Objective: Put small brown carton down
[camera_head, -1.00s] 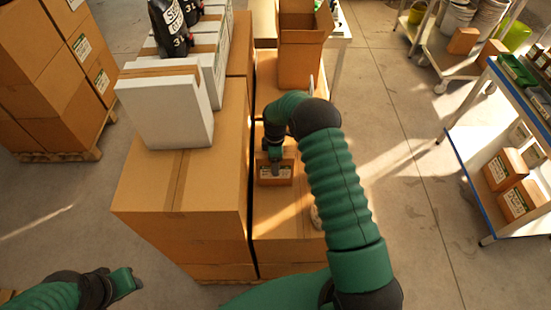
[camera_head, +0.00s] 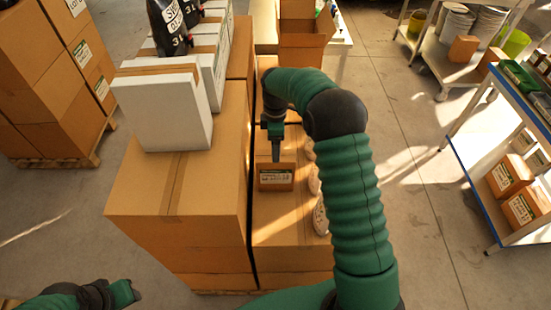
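The small brown carton (camera_head: 276,177), with a white and green label facing me, sits upright on top of the brown box stack (camera_head: 285,235) in the middle. My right gripper (camera_head: 276,158) points down just above and behind the carton's upper edge. Its fingers line up from this angle, so their opening is hidden. The carton's far side is partly covered by the gripper. My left gripper (camera_head: 134,290) is at the bottom left, away from the carton. Its fingers are too small to read.
A taller carton stack (camera_head: 180,200) bearing white boxes (camera_head: 165,110) stands close on the left. Pale round items (camera_head: 320,216) are partly hidden by my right arm. An open brown box (camera_head: 302,40) stands behind. A blue-edged shelf cart (camera_head: 490,190) is right; floor between is clear.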

